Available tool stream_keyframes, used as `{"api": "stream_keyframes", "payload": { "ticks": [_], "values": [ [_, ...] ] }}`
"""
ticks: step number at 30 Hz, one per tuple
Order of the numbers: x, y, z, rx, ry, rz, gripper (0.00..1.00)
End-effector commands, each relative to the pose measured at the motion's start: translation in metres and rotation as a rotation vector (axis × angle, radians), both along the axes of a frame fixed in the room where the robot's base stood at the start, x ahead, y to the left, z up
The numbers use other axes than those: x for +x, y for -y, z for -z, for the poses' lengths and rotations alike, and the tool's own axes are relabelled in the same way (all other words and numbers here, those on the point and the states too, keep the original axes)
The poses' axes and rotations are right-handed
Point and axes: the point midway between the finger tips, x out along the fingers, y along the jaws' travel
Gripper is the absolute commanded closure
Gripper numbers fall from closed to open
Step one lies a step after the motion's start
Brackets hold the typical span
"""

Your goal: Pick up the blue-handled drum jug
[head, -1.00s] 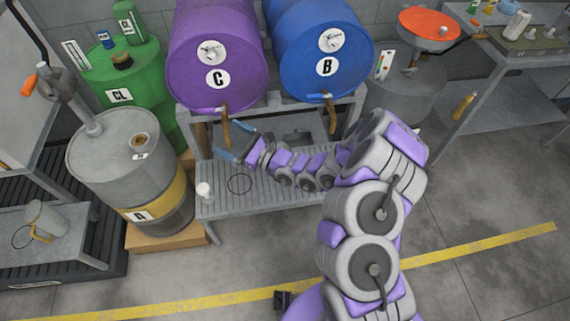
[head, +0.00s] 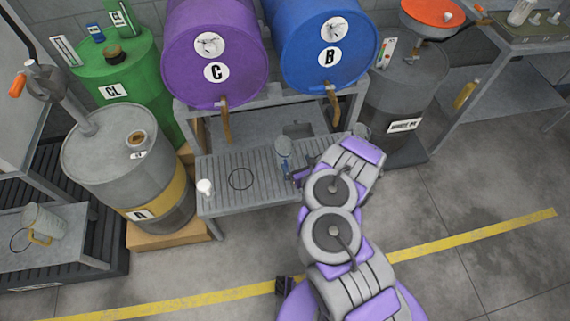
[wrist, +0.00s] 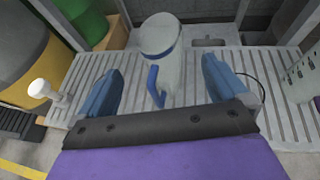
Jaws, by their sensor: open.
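The drum jug (wrist: 163,48) is pale, with a blue band near its rim and a blue handle (wrist: 153,86) facing my camera. It stands upright on the slatted bench top. My gripper (wrist: 160,72) is open, with one blue finger on each side of the handle in the wrist view. I cannot tell whether either finger touches it. In the head view, the jug (head: 283,150) shows just beyond my gripper (head: 291,172), which hides part of it, and the handle cannot be made out there.
Grey drum A (head: 110,165) stands left. The floor in front is open.

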Motion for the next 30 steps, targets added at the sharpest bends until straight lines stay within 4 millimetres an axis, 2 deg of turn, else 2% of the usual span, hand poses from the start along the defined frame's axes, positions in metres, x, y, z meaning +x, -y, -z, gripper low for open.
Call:
{"api": "stream_keyframes", "payload": {
  "ticks": [9, 17, 24, 30],
  "values": [
    [0.050, -0.026, 0.025, -0.002, 0.004, -0.005, 0.00],
    [0.065, -0.033, 0.030, 0.003, 0.002, -0.001, 0.00],
    [0.092, -0.047, 0.042, -0.001, 0.003, -0.004, 0.00],
    [0.107, -0.054, 0.046, 0.001, 0.004, -0.002, 0.00]
  ]
}}
